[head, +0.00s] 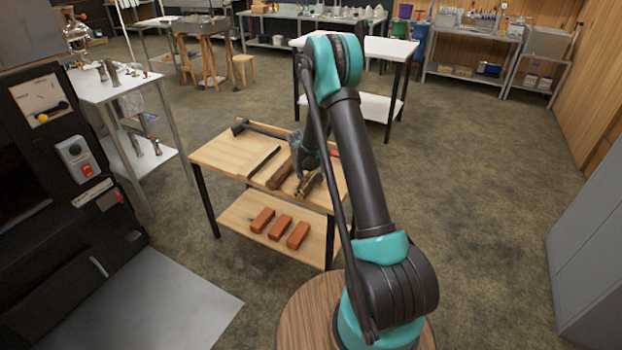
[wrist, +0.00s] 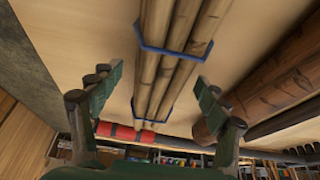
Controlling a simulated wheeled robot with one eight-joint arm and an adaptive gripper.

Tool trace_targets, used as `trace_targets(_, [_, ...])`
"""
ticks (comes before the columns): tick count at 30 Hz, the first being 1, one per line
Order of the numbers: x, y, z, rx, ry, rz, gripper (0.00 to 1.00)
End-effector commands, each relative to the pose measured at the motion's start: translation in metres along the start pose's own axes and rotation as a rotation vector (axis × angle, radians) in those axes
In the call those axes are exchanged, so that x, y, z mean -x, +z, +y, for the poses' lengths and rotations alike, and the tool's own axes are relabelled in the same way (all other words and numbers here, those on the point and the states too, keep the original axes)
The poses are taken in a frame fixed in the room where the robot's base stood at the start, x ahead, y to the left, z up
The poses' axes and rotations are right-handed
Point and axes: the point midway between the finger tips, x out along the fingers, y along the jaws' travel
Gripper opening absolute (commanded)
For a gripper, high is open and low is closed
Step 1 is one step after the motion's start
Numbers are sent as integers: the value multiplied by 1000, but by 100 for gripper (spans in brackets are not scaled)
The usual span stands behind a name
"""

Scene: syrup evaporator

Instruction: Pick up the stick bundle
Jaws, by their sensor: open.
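The stick bundle (wrist: 172,50) is several long brown sticks held by two blue ties. In the wrist view it lies lengthwise on the wooden table top, between my two fingers. In the head view the bundle (head: 312,183) shows only partly beside my gripper (head: 308,160), which hides some of it. My gripper (wrist: 156,90) is open in the wrist view, with one finger on each side of the bundle and gaps between fingers and sticks.
A thick brown log (wrist: 265,90) lies right of the bundle in the wrist view. The table (head: 227,153) also bears a hammer-like tool (head: 258,130) and a dark bar (head: 264,162). Red bricks (head: 280,228) sit on its lower shelf.

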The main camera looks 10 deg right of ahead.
Motion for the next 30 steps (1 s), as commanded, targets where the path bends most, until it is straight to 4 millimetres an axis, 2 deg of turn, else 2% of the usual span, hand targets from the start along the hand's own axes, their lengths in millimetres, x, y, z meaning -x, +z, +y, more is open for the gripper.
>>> trace_targets(2, [0,0,0,0,0,0,70])
trace_targets(15, [0,0,0,0,0,0,17])
trace_targets(25, [4,-2,0,0,0,0,17])
trace_targets(30, [17,-7,0,0,0,0,17])
